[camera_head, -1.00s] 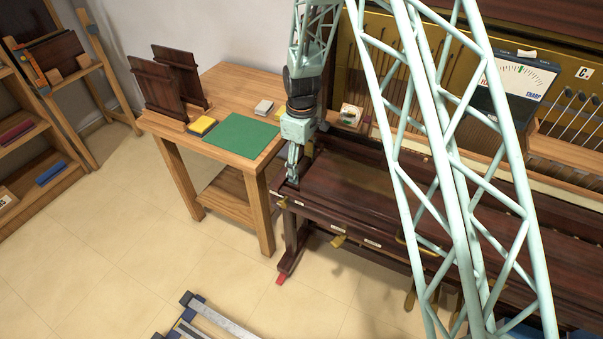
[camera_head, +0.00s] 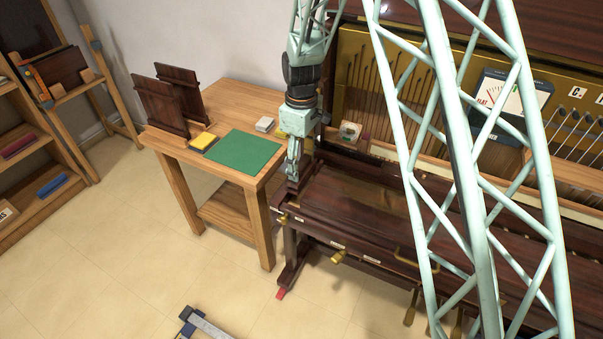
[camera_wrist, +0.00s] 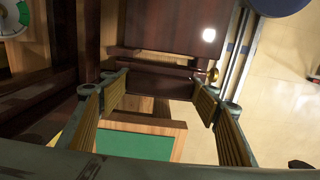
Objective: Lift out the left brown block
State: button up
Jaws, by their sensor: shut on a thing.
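The left brown block (camera_wrist: 158,84) is dark, glossy wood and lies between my fingers in the wrist view. My gripper (camera_wrist: 160,92) is shut on it, with one finger on each side. In the head view my gripper (camera_head: 292,176) points down at the left end of the dark brown piano (camera_head: 355,205). The block is too small and too dark there to tell apart from the piano case. I cannot tell whether its underside is clear of the piano.
A wooden table (camera_head: 240,98) left of the piano carries a green mat (camera_head: 236,150), two dark panels (camera_head: 160,105) and a yellow-topped item (camera_head: 203,141). A dial meter (camera_head: 510,95) stands on the piano. Brass knobs (camera_head: 338,256) project from its front.

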aim_at(301, 163)
notch_tip(301, 163, up, 18)
jog(key=p, duration=0.3)
jog(key=shift+r, duration=0.15)
